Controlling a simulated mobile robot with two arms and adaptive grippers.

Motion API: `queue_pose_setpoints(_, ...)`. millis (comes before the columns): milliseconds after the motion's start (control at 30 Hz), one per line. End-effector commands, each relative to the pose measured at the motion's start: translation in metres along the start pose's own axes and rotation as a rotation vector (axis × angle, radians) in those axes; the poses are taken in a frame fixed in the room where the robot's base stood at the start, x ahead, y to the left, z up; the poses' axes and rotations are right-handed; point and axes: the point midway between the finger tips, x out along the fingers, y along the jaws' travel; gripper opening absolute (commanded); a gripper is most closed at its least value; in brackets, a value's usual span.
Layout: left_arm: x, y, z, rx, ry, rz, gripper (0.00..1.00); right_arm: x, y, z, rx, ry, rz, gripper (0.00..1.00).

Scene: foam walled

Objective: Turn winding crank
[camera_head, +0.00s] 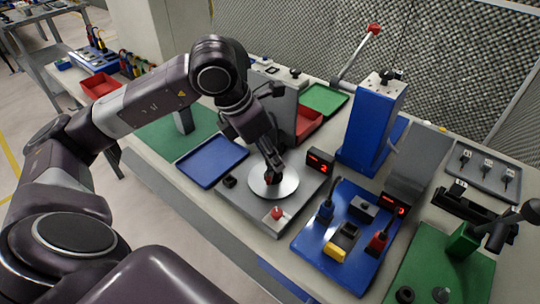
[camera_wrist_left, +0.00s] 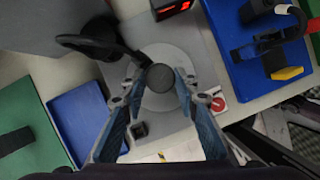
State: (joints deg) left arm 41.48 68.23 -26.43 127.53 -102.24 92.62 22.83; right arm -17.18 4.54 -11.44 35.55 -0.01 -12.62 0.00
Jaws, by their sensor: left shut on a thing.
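The winding crank shows as a silver round disc (camera_head: 288,186) on a grey base plate (camera_head: 238,203), with a dark round knob (camera_wrist_left: 160,77) on top. The disc also shows in the wrist view (camera_wrist_left: 158,103). My left gripper (camera_head: 272,172) reaches down to the disc from above and is shut on the knob. In the wrist view its two blue-padded fingers (camera_wrist_left: 158,80) are on either side of the knob. In the head view the fingers hide most of the knob. My right gripper is in neither view.
A small red-digit display (camera_head: 319,162) stands right beside the disc, and a red button (camera_head: 277,213) is at the base's front. A blue tray (camera_head: 212,160) lies left. A blue board with plugs (camera_head: 330,262) lies right. A tall blue lever stand (camera_head: 370,125) rises behind.

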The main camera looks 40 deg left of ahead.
Motion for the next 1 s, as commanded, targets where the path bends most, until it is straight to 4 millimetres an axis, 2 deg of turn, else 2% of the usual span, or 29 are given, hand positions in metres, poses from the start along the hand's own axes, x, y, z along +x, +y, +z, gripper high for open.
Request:
queue_pose_setpoints(300, -0.0009, 0.0000, 0.0015, -0.065, -0.005, 0.028, 0.04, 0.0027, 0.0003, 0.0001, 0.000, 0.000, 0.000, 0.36)
queue_pose_setpoints(867, -0.0013, 0.0004, 0.0018, -0.079, -0.006, 0.035, 0.04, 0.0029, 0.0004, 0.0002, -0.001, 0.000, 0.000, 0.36)
queue_pose_setpoints(900, -0.0013, 0.0004, 0.0018, -0.079, -0.006, 0.035, 0.30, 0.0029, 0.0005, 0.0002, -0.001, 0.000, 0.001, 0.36)
queue_pose_setpoints(1000, -0.0011, 0.0003, 0.0016, -0.079, -0.005, 0.035, 0.41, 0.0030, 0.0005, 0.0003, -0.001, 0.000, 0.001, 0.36)
